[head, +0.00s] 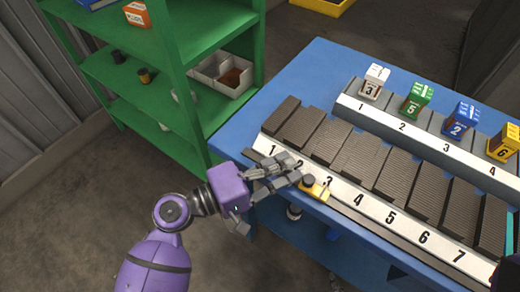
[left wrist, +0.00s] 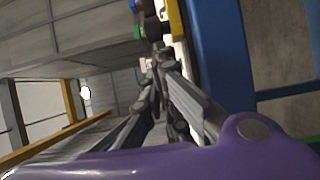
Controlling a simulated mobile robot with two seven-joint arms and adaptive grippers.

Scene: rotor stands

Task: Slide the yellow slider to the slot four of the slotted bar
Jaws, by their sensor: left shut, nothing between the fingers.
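The yellow slider (head: 316,190), with a black knob on top, sits at the front edge of the slotted bar (head: 343,192), just below the label 3 and left of the label 4. The bar has a white numbered face with dark ribbed blocks behind it. My left gripper (head: 297,170) is shut and empty. Its fingertips are at the left side of the slider's knob, close to labels 2 and 3; I cannot tell whether they touch. In the left wrist view, the shut fingers (left wrist: 160,55) point toward a yellow part at the top, partly hidden. My right gripper does not show.
A grey stepped rack (head: 430,137) behind the bar holds white, green, blue and yellow numbered blocks. A green shelf (head: 180,85) with bins and small items stands left of the blue table (head: 235,130). Open floor lies at the lower left.

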